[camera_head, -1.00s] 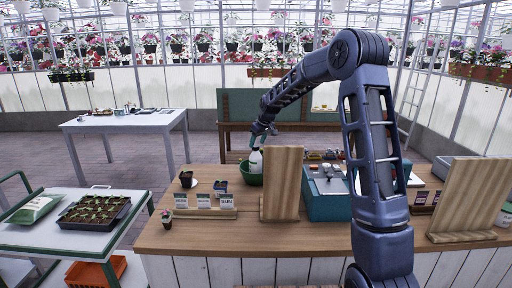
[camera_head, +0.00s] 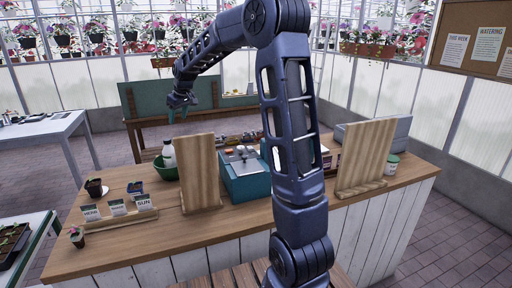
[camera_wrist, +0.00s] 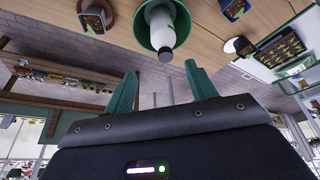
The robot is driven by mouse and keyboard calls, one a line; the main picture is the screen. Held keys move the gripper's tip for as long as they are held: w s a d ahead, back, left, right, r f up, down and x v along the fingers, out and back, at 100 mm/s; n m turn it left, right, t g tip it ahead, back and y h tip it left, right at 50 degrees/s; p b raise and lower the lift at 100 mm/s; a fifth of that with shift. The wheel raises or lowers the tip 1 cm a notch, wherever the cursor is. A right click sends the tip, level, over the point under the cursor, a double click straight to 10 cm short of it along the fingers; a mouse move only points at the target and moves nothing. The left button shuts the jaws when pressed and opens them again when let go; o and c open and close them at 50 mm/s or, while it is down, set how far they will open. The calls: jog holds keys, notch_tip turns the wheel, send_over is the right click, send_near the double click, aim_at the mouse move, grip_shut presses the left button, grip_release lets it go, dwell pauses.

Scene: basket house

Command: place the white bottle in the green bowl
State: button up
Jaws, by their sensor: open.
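The white bottle (camera_head: 168,150) with a dark cap stands inside the green bowl (camera_head: 160,174) on the wooden counter. The wrist view also shows the bottle (camera_wrist: 162,30) within the rim of the bowl (camera_wrist: 142,36), apart from my fingers. My gripper (camera_head: 177,115) is open and empty, raised above the bottle. In the wrist view its two teal fingers (camera_wrist: 163,92) are spread with nothing between them. The bottle's base is partly hidden by the bowl wall.
A second board (camera_head: 365,158) stands at the right. Small pots and a sign rack (camera_head: 118,212) sit at the counter's left. A white table (camera_head: 45,130) is at the far left.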

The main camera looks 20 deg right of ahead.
jog(key=s+d+r+m+t+h, duration=0.1)
jog(key=s+d+r+m, duration=0.15)
jog(key=s+d, duration=0.6)
jog(key=s+d+r+m+h, duration=0.1)
jog(key=s+d+r+m, duration=0.15)
jog(key=s+d, duration=0.65)
jog(key=s+d+f+m, duration=0.1)
jog(key=s+d+f, duration=0.1)
jog(key=s, duration=1)
jog(key=s+d+f+m, duration=0.2)
jog(key=s+d+f, duration=0.1)
jog(key=s, duration=0.9)
jog(key=shift+f+h, duration=0.35)
jog(key=shift+h, duration=0.05)
